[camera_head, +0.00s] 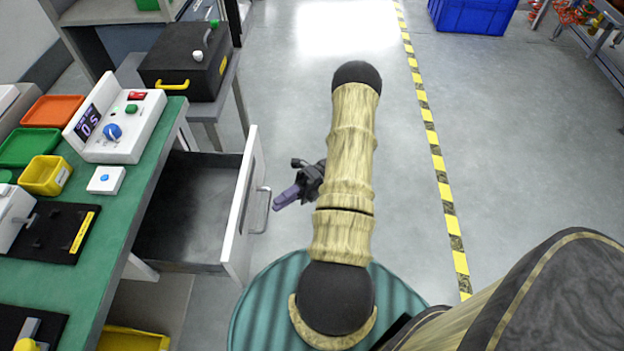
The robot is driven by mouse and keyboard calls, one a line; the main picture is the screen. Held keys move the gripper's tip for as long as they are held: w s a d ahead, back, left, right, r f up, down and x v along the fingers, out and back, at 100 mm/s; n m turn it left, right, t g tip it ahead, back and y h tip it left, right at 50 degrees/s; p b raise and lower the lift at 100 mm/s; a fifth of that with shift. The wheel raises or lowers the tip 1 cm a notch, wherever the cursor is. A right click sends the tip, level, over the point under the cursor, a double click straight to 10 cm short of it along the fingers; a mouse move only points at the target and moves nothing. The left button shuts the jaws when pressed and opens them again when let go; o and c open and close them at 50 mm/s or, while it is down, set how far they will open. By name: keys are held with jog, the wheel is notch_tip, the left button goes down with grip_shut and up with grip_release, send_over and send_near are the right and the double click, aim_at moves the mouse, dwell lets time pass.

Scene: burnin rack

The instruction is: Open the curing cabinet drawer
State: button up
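A drawer (190,215) with a white front (243,205) stands pulled out from under the green bench, and its dark grey inside looks empty. I take it for the curing cabinet drawer; the cabinet body is mostly hidden under the bench top. A grey bar handle (264,211) is on the drawer's outer face. My gripper (279,204) has purple fingers and is just right of the handle, pointing towards it. The fingers appear apart from the bar. They overlap from this angle, so their opening is unclear. My arm hides part of the gripper's mount.
The green bench (118,235) holds a white control box (118,128), trays and small fixtures. A black case (187,62) with a yellow handle stands behind the drawer. A yellow bin (130,340) is below the bench. Grey floor is clear towards the yellow-black tape (437,160).

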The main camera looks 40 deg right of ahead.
jog(key=d+f, duration=0.1)
jog(key=d, duration=1)
jog(key=shift+d+f, duration=0.3)
jog(key=shift+d, duration=0.05)
jog(key=shift+w, duration=0.15)
jog(key=shift+s, duration=0.2)
